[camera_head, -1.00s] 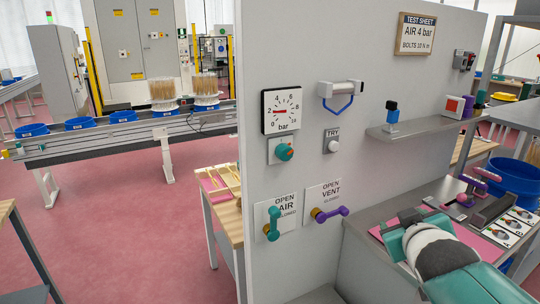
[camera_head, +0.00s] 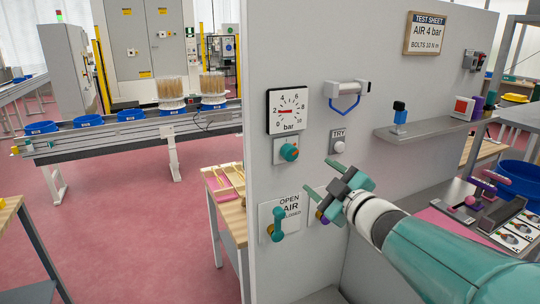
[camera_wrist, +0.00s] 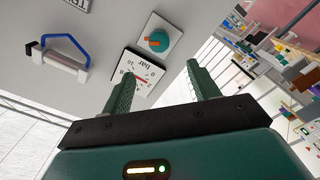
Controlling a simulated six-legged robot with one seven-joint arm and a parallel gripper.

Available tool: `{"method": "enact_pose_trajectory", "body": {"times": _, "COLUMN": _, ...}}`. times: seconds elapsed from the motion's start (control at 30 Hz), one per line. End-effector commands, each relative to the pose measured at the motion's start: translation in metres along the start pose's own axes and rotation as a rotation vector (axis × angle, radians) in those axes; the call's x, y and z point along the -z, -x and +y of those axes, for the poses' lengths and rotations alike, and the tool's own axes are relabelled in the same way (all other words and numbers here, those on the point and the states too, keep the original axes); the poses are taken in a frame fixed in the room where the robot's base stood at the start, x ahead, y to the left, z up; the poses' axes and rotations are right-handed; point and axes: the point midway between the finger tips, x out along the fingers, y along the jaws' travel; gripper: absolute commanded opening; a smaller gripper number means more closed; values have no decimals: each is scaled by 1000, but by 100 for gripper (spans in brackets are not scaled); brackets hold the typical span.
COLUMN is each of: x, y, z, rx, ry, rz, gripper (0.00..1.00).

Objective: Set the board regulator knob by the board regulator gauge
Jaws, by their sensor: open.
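The board regulator knob (camera_head: 289,152) is a round teal knob with an orange mark, on a square plate directly below the gauge. The board regulator gauge (camera_head: 288,111) is white with a dark frame, and its red needle points left, close to 2 bar. In the wrist view the knob (camera_wrist: 158,41) and the gauge (camera_wrist: 150,70) appear upside down ahead of the fingers. My gripper (camera_head: 331,188) is open and empty, to the right of and below the knob, apart from it. It also shows in the wrist view (camera_wrist: 161,72), where its left finger covers part of the gauge.
A test sheet (camera_head: 424,34) reads AIR 4 bar. The teal air valve handle (camera_head: 279,224) is below the knob. A shelf (camera_head: 425,130) juts out at right.

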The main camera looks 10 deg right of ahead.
Motion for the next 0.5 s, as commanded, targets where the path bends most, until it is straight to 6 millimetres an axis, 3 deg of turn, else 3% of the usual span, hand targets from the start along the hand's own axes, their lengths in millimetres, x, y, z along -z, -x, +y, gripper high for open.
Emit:
{"method": "enact_pose_trajectory", "body": {"times": 0.17, "x": -2, "y": -9, "z": 2, "rx": -2, "ry": 1, "rz": -2, "gripper": 60}}
{"method": "enact_pose_trajectory", "body": {"times": 0.5, "x": -4, "y": -72, "z": 2, "rx": -3, "ry": 0, "rz": -4, "gripper": 60}}
